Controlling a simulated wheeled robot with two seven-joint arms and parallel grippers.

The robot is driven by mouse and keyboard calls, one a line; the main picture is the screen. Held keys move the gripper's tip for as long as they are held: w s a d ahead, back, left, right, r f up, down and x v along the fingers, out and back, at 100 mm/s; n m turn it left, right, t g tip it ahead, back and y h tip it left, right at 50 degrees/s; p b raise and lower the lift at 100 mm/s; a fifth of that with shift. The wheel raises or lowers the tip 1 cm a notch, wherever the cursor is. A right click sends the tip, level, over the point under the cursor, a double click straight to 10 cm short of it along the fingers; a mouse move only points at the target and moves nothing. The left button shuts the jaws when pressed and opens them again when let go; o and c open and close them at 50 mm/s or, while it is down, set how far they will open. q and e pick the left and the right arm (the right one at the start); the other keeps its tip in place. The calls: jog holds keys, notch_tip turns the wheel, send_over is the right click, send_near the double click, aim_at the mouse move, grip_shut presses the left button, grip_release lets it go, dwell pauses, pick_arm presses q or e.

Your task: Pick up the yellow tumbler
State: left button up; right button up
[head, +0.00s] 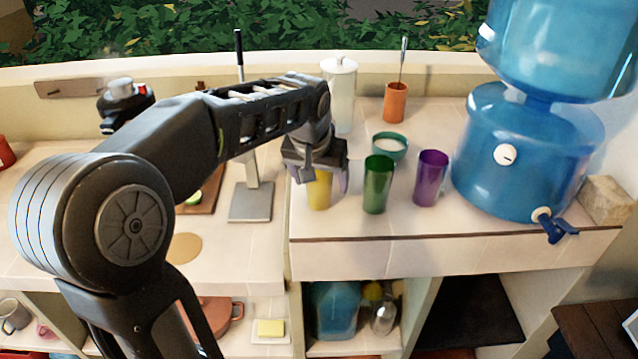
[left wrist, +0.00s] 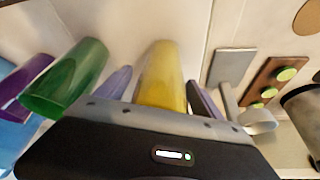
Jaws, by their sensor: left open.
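The yellow tumbler (head: 319,191) stands upright on the raised tiled counter, at the left of a row of tumblers. My left gripper (head: 322,180) is over it, with one finger on each side and the jaws open. The gripper hides the tumbler's upper part in the head view. In the left wrist view the yellow tumbler (left wrist: 162,78) sits between the two fingers (left wrist: 160,90), and I cannot tell whether either finger touches it. My right gripper is not in view.
A green tumbler (head: 378,186) and a purple tumbler (head: 430,179) stand close on the right. A teal bowl (head: 390,148) is behind them. A large blue water dispenser (head: 520,150) fills the right. The counter's front edge is just ahead of the tumblers.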

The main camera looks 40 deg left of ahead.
pick_arm(q)
jog(key=shift+c, duration=0.3)
grip_shut()
dwell(1.0)
